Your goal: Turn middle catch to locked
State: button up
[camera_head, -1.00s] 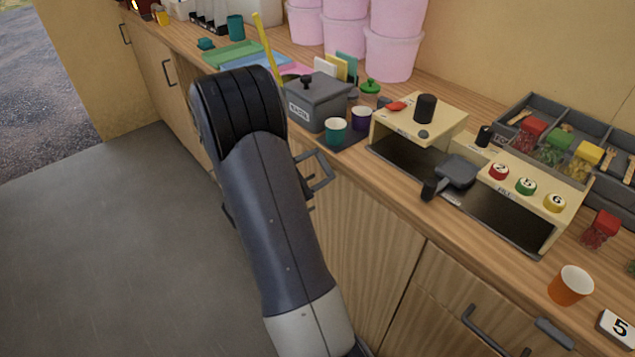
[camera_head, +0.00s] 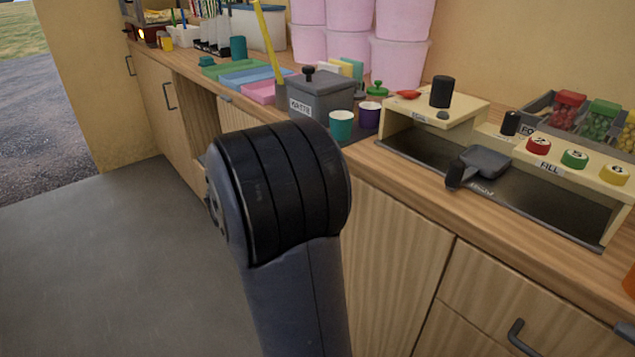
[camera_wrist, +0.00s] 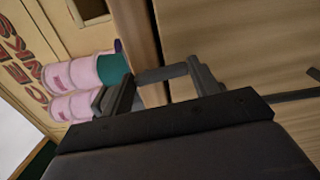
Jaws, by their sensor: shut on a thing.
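In the wrist view, my gripper (camera_wrist: 164,76) has its two dark fingers at the cupboard front, just below the counter edge. It is shut on a grey bar (camera_wrist: 160,73) that spans between the fingers. The bar may be the middle catch, but I cannot tell its shape or which way it is turned. In the head view, my arm's large black joint hides the gripper and the part of the cupboard front behind it. No catch shows clearly there.
On the counter (camera_head: 410,172) stand a grey lidded box (camera_head: 320,97), a teal cup (camera_head: 341,126) and a purple cup (camera_head: 369,114). A cream filling station (camera_head: 432,105) holds a dark scoop (camera_head: 482,163). Pink tubs (camera_head: 398,65) stand behind. The floor (camera_head: 110,240) at left is clear.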

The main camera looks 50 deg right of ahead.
jog(key=shift+f+m+b, duration=0.15)
jog(key=shift+m+b, duration=0.35)
jog(key=shift+b, duration=0.2)
jog(key=o, duration=1)
jog(key=shift+w, duration=0.1)
jog(key=w+a+p, duration=0.1)
jog(key=a, duration=0.9)
jog(key=shift+a, duration=0.4)
jog(key=shift+d, duration=0.1)
